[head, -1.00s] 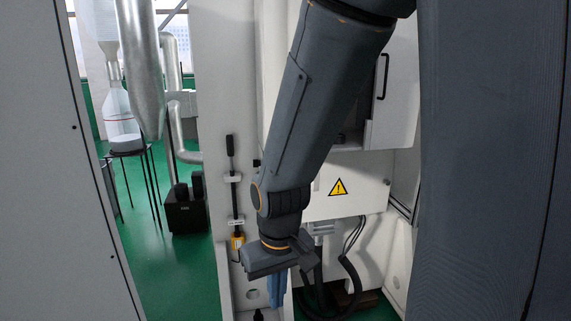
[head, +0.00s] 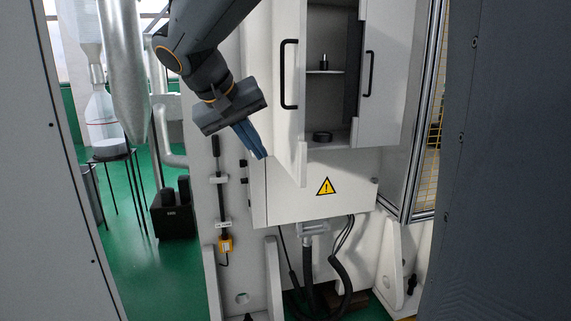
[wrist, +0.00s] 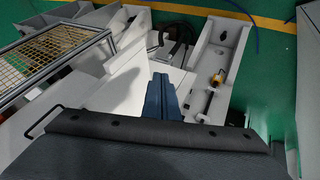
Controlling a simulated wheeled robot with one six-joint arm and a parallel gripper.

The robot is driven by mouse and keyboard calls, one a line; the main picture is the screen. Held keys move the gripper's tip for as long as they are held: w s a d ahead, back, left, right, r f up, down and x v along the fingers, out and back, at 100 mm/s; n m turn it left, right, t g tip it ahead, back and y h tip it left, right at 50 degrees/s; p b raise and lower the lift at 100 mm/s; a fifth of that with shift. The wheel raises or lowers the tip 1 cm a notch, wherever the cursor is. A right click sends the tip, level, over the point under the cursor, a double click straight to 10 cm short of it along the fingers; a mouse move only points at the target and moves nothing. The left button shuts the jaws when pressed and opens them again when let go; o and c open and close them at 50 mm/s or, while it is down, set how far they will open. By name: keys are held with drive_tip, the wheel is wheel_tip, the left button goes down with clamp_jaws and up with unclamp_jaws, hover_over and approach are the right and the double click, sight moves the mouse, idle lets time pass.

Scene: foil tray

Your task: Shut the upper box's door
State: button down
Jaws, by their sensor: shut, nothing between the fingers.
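The upper box (head: 325,100) is a white cabinet, open at the front, with its inside and a shelf showing in the head view. A white door panel (head: 291,130) with a black handle stands swung out at its left side. A second white panel (head: 390,90) with a black handle is at its right; I cannot tell how far that one is turned. My gripper (head: 262,155) has blue fingers, shut and empty, pointing down and right, left of the left door panel and seemingly apart from it. The fingers (wrist: 160,80) also show in the wrist view.
A lower white box (head: 300,205) with a yellow warning sign sits below, with black cables under it. A white upright (head: 205,190) with a rod and yellow device stands left. A grey panel (head: 70,200) bounds the left; green floor (head: 150,270) shows between.

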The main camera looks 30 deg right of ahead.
drive_tip(key=p, duration=0.1)
approach(293, 177)
wheel_tip(293, 177, down, 3)
drive_tip(key=w+a, duration=0.1)
drive_tip(key=a, duration=0.1)
drive_tip(key=d+p, duration=0.1)
drive_tip(key=d, duration=0.1)
drive_tip(key=d+p, duration=0.1)
drive_tip(key=d, duration=0.1)
drive_tip(key=shift+s+f, duration=0.1)
drive_tip(key=shift+s, duration=0.15)
drive_tip(key=shift+d, duration=0.1)
